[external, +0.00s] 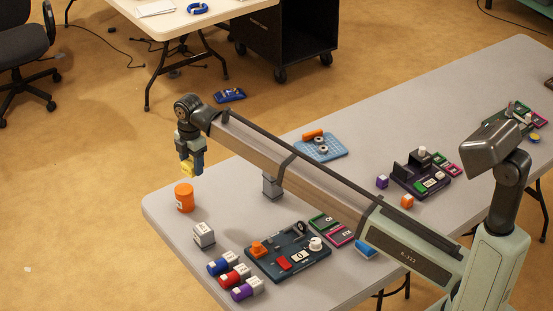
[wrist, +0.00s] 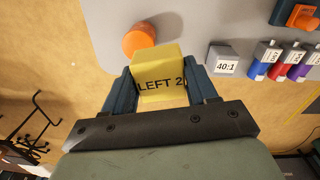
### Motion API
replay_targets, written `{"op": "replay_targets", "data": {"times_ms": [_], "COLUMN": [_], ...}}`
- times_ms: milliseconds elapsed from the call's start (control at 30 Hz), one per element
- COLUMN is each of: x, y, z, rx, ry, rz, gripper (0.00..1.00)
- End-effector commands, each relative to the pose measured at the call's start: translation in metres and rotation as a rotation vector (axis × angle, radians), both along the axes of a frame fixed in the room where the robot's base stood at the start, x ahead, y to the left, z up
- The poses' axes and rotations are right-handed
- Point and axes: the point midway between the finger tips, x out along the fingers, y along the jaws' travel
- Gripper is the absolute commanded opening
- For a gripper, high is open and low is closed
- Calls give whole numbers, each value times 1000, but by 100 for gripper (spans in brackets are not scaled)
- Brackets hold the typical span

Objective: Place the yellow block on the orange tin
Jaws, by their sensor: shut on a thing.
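The yellow block (wrist: 160,75) is held between the two fingers of my gripper (wrist: 162,90) in the wrist view, with "LEFT 2" printed on it. In the external view the yellow block (external: 187,168) hangs from my gripper (external: 190,162), above the table's left corner. The orange tin (external: 184,198) stands upright on the table below the block, with a visible gap between them. In the wrist view the orange tin (wrist: 138,40) shows just beyond the block, a little to its left, partly hidden by it.
A grey block marked 40:1 (wrist: 224,60) sits right of the tin. Blue, red and purple cylinders (external: 235,275) lie near a dark panel (external: 288,252). A grey block (external: 272,186) stands near my arm. The table edge is close to the tin.

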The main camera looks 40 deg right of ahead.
Motion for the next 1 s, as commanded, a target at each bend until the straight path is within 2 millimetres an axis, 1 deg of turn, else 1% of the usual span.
{"op": "replay_targets", "data": {"times_ms": [33,100,233,267,300,433,533,833,900,1000], "x": [21,35,49,50,46,44,43,43,43,44], "y": [7,12,17,17,16,15,15,15,15,15], "z": [6,9,13,13,12,10,3,-42,-49,-54], "rx": [0,-1,-4,-5,-6,-6,-7,-6,-6,-6], "ry": [2,6,16,19,22,25,26,25,25,25], "rz": [-16,-41,-99,-119,-142,-185,-195,-195,-195,-195], "gripper": [26,26,26,26,26,26,26,26,26,26]}}
